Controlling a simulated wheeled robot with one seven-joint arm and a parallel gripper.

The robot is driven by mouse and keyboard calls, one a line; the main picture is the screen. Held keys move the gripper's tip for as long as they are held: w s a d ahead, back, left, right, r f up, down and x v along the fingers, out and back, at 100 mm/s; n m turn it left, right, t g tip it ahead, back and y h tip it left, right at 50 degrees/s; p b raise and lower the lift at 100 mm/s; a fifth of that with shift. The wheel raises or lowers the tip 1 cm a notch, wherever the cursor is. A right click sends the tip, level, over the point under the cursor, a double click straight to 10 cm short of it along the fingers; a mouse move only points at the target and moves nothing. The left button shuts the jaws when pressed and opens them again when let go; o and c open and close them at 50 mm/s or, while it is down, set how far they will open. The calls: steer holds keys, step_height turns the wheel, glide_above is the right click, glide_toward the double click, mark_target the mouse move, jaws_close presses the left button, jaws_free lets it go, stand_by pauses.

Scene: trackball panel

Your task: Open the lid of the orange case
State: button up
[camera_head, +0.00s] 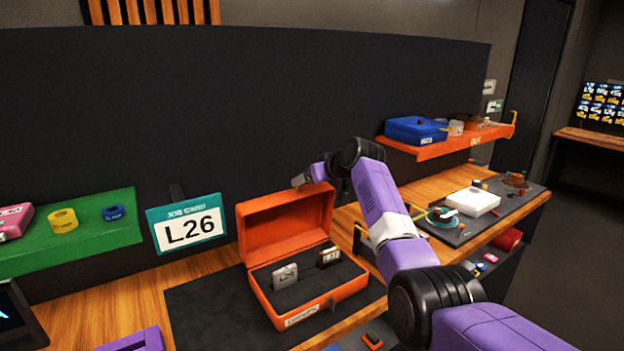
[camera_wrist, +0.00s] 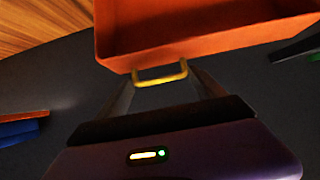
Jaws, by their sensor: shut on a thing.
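The orange case (camera_head: 330,308) sits on a dark mat on the bench. Its lid (camera_head: 285,228) stands raised at the back, about upright, so the dark interior shows. In the wrist view the lid (camera_wrist: 215,40) fills the top, with a yellow handle (camera_wrist: 160,75) on its edge. My gripper (camera_wrist: 160,84) is shut on this handle. In the head view my gripper (camera_head: 301,180) is at the lid's top edge; the handle is hidden there.
Two small labelled pieces, one grey (camera_head: 285,275) and one dark (camera_head: 329,257), stand inside the case. A job card (camera_head: 188,224) reading L26 is at left beside a green shelf (camera_head: 90,228). An orange shelf (camera_head: 455,139) is at right. The wall is close behind the lid.

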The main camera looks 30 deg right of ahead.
steer(key=o, duration=1.7)
steer(key=shift+w+d+r, duration=0.1)
steer(key=shift+r, duration=0.45)
steer(key=shift+o, duration=0.7)
steer(key=shift+f, duration=0.25)
steer(key=shift+s+r, duration=0.2)
steer(key=shift+s, duration=0.4)
steer(key=b+v, duration=0.1)
steer(key=v, duration=0.5)
steer(key=shift+s+r+b, duration=0.2)
steer(key=shift+s+b, duration=0.05)
steer(key=shift+b, duration=0.15)
